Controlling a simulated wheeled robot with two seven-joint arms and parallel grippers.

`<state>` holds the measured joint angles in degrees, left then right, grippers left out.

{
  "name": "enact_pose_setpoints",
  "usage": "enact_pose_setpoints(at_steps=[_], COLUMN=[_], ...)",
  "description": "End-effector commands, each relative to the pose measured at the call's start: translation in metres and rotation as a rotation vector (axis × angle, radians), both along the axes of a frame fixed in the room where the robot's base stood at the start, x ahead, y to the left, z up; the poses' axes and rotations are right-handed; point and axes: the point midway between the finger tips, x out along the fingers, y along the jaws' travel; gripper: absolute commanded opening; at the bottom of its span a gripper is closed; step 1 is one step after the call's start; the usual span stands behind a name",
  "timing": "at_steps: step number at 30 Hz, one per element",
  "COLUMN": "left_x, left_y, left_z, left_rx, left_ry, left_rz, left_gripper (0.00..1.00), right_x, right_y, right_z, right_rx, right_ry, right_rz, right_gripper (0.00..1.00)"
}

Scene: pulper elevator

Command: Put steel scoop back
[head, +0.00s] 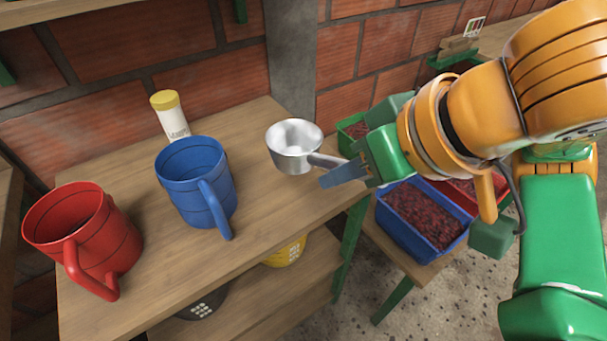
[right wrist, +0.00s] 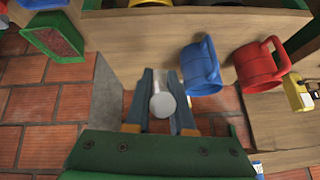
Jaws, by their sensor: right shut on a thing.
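The steel scoop (head: 291,158) is a shiny round cup with a straight handle, over the right end of the wooden shelf. Its bowl is upright with the opening up. My right gripper (head: 340,172) comes from the right and is shut on the scoop's handle. I cannot tell whether the bowl touches the shelf. In the right wrist view the scoop (right wrist: 162,104) shows as a pale round shape between the fingers of my right gripper (right wrist: 161,88). My left gripper is not in view.
On the wooden shelf (head: 255,205) stand a blue mug (head: 185,180), a red mug (head: 95,235) and a yellow-capped white container (head: 171,118). A grey post (head: 291,55) rises behind the scoop. A blue crate (head: 420,215) of red fruit stands lower right.

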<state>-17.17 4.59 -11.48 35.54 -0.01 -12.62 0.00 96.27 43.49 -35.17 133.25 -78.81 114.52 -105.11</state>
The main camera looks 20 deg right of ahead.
Motion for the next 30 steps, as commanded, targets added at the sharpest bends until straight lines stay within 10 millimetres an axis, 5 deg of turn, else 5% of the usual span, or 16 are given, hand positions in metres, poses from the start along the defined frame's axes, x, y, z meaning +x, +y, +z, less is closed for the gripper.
enact_pose_setpoints(at_steps=[4, 11, 15, 24, 30], left_x=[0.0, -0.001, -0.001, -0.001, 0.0], left_y=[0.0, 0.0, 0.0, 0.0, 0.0], left_z=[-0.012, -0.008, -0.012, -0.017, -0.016], left_rx=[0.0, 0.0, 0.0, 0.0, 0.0], left_ry=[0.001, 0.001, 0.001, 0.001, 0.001], left_rz=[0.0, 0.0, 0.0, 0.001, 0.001], left_gripper=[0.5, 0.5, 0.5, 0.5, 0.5], right_x=[0.016, 0.09, 0.115, 0.134, 0.134], right_y=[-0.003, -0.021, -0.027, -0.031, -0.031], right_z=[-0.016, -0.048, -0.083, -0.13, -0.134], right_rx=[0.005, 0.003, 0.002, -0.001, 0.0], right_ry=[0.009, 0.011, 0.007, 0.003, -0.003], right_rz=[0.01, 0.005, 0.009, 0.01, 0.011], right_gripper=[0.0, 0.0, 0.0, 0.0, 0.0])
